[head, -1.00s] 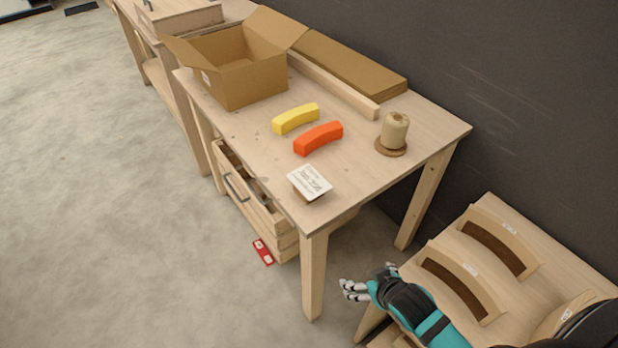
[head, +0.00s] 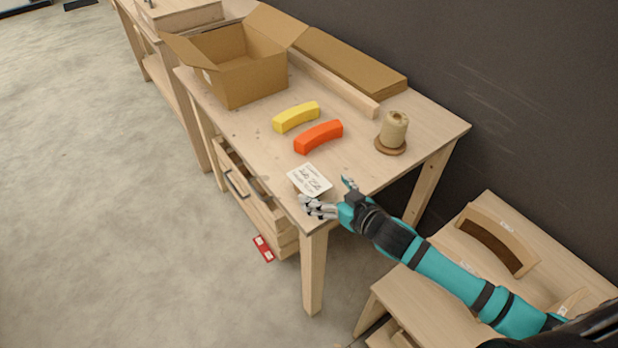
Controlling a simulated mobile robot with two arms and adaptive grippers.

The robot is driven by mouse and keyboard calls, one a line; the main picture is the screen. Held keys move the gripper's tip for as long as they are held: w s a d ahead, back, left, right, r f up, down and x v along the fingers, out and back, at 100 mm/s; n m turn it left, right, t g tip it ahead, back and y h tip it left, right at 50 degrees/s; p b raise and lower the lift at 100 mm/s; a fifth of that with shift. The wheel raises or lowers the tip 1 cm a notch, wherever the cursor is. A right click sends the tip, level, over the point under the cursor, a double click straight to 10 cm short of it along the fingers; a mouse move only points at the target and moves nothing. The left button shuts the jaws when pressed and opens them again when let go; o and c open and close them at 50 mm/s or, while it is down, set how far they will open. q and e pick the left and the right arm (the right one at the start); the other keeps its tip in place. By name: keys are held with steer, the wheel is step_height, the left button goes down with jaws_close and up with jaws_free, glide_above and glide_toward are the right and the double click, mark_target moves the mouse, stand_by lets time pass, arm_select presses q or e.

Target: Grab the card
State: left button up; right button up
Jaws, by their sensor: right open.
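The white card (head: 310,179) with dark writing lies near the front corner of the wooden table (head: 262,155), on or over a small brown piece that is mostly hidden. My right gripper (head: 328,194) is open at that corner, just below and to the right of the card. One finger is at the card's lower edge and the other is off to its right. Whether a finger touches the card I cannot tell. My left gripper is not in view.
A yellow curved block (head: 296,117) and an orange one (head: 318,136) lie behind the card. A spool (head: 393,132) stands at the right, and an open cardboard box (head: 240,75) at the back left. A lower bench with a curved form (head: 497,240) is at right.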

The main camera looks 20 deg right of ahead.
mark_target(311, 181)
steer(key=p+x, duration=0.1)
steer(key=x, duration=0.6)
steer(key=shift+w+a+f, duration=0.15)
steer(key=shift+w+f, duration=0.05)
steer(key=shift+w, duration=0.1)
steer(key=shift+s, duration=0.1)
steer(key=c, duration=0.8)
